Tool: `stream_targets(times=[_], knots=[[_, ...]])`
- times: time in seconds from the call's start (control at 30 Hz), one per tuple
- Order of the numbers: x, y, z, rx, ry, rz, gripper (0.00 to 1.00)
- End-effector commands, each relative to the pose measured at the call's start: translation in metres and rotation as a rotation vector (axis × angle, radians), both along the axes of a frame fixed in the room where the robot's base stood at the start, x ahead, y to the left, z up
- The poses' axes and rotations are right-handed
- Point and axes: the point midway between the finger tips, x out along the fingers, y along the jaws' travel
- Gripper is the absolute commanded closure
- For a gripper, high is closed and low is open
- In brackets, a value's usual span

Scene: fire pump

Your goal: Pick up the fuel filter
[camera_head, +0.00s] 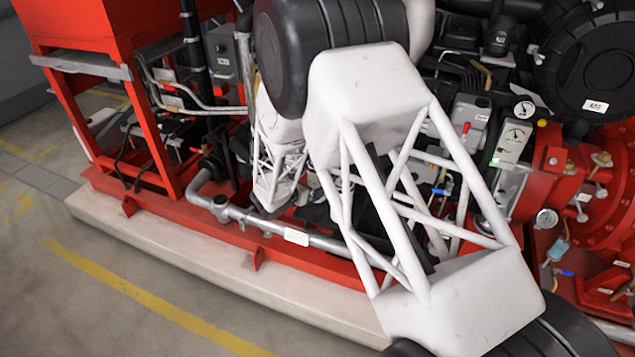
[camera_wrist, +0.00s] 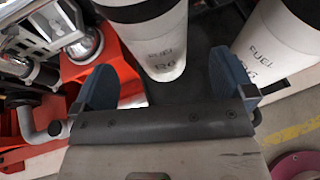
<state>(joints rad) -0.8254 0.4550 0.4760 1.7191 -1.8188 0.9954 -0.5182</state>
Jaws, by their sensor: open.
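In the wrist view, a white fuel filter (camera_wrist: 155,45), a cylinder with dark "FUEL" lettering, hangs in from the top edge. Its rounded end lies between the two blue fingers of my gripper (camera_wrist: 162,68), with visible gaps on both sides. My gripper is open and holds nothing. A second white cylinder (camera_wrist: 282,42), also marked "FUEL", is at the upper right, outside the right finger. The top ends of both cylinders are cut off by the frame.
In the wrist view, red frame parts (camera_wrist: 118,65) and a grey pipe elbow (camera_wrist: 45,120) are close on the left. A pink round object (camera_wrist: 296,165) is at the lower right. In the head view, gauges (camera_head: 516,135) and red housings stand right; open floor (camera_head: 90,285) lies left.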

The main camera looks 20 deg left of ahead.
Motion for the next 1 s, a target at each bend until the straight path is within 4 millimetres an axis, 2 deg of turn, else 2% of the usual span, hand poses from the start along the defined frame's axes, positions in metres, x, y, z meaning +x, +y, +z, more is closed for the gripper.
stream_targets(times=[0.27, 0.73, 1.0], knots=[[0.005, -0.001, -0.003, 0.0, 0.0, -0.001, 0.0], [0.044, -0.008, -0.02, 0.001, 0.0, -0.001, 0.0], [0.047, -0.009, -0.021, 0.0, 0.001, 0.0, 0.0]])
